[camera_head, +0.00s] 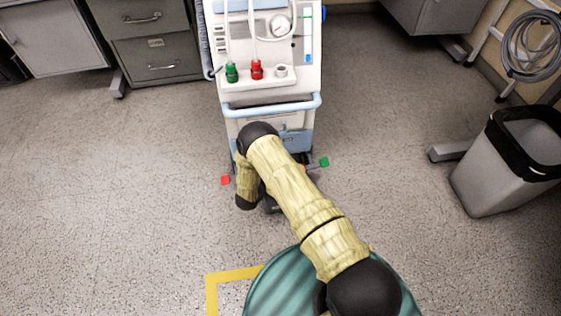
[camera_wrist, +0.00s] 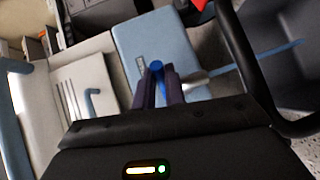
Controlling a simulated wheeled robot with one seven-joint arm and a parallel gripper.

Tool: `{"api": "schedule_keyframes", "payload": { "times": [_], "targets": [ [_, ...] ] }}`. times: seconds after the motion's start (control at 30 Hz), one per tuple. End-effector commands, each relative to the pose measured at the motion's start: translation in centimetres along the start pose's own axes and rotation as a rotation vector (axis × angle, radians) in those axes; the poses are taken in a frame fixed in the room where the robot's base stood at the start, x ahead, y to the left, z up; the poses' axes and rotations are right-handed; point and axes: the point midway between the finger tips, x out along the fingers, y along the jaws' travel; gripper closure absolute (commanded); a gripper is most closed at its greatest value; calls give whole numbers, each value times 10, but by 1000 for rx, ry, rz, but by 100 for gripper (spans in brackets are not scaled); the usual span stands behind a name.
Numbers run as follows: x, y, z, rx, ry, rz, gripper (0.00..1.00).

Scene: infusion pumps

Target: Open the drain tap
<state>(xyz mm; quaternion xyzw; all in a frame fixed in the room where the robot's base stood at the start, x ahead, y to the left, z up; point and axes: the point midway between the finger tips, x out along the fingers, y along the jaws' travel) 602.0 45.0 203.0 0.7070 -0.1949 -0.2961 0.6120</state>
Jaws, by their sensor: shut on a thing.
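The drain tap shows in the wrist view as a small blue handle (camera_wrist: 156,67) in front of the machine's light blue panel. A silver pipe (camera_wrist: 196,80) runs to the right beside it. My gripper (camera_wrist: 161,75) has its two dark fingers closed around the blue handle, one on each side. In the head view my arm comes down in front of the white and blue machine (camera_head: 268,110) and hides the gripper and the tap.
A red pedal (camera_head: 225,180) and a green pedal (camera_head: 324,162) stick out low at the machine's sides. A blue push bar (camera_head: 270,106) crosses its front. A grey bin (camera_head: 490,175) stands at the right, cabinets (camera_head: 150,45) at the back left. The left floor is clear.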

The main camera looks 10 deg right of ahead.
Motion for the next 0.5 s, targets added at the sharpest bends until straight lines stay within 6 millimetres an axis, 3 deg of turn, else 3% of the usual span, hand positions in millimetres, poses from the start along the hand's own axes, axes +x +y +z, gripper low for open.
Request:
{"api": "schedule_keyframes", "payload": {
  "times": [0.5],
  "targets": [
    [-4,-2,-5,22,-117,7,100]
  ]
}}
